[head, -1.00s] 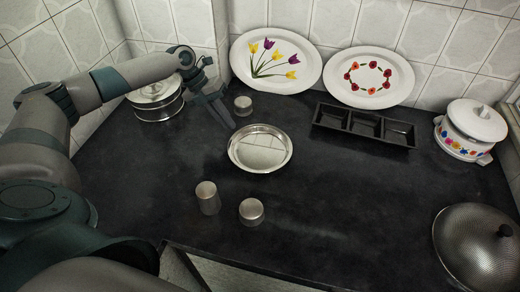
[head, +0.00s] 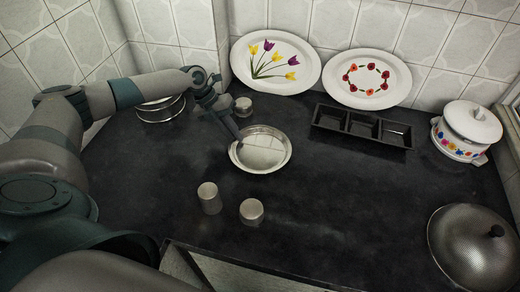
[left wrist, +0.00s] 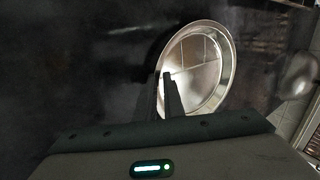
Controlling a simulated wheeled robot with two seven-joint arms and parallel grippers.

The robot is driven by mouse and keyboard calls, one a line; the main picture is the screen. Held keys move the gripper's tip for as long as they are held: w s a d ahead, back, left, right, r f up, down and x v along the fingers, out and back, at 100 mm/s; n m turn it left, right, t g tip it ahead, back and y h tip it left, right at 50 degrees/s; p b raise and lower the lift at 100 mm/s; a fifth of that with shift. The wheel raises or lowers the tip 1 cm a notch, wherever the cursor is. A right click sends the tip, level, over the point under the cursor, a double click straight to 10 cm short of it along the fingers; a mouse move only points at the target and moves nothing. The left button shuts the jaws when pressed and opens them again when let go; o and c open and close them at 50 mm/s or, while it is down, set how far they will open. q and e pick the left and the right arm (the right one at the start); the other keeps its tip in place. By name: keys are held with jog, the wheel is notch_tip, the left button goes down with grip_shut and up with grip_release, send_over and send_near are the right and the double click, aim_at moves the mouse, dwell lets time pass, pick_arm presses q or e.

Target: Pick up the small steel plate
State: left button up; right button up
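The small steel plate (head: 268,158) is a round, shiny, shallow dish lying on the dark counter, in the middle of the head view. In the left wrist view the plate (left wrist: 212,60) is upper right of centre, with its lower left partly hidden by my fingers. My left gripper (head: 234,134) points down at the plate's left rim. In the left wrist view my left fingertips (left wrist: 165,76) overlap the plate's left edge. The fingers look close together; I cannot tell whether they are apart or touch the rim. My right gripper is not in view.
Two steel tumblers (head: 209,198) (head: 252,211) stand in front of the plate; a small steel cup (head: 243,106) stands behind it. A black tray (head: 330,117), white pot (head: 462,130) and steel dome (head: 470,250) are right. A steel pot (head: 160,110) is behind my left arm.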

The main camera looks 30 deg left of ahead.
pick_arm(q)
grip_shut()
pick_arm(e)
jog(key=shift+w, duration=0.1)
pick_arm(q)
jog(key=shift+r, duration=0.15)
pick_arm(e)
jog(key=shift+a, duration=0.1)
